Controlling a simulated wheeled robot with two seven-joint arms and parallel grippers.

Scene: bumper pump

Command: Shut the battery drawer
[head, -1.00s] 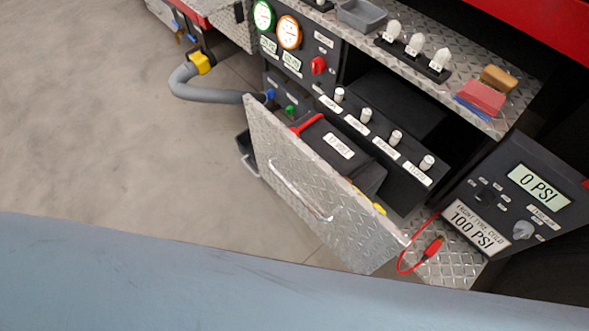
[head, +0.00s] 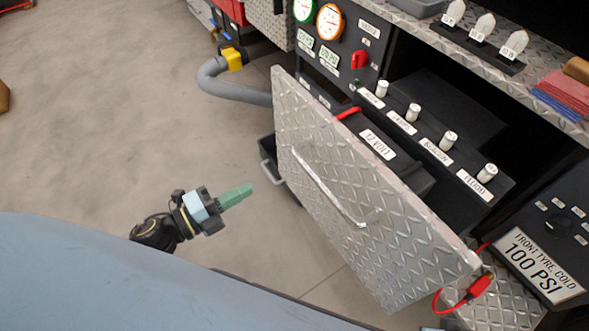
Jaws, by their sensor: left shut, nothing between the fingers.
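The battery drawer stands pulled out of the dark cabinet. Its diamond-plate front (head: 375,220) has a long metal handle (head: 325,187) and faces lower left. Behind the front, the black battery (head: 395,155) labelled 12 VOLT shows inside, partly hidden by the front. My left gripper (head: 245,191) has green fingers that are shut and empty. It is over the floor, left of the drawer front, apart from it and pointing toward it. My right gripper is not in the picture.
A grey hose with a yellow coupling (head: 233,58) runs behind the drawer's left side. A red clamp on a cable (head: 479,286) is by the front's right corner.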

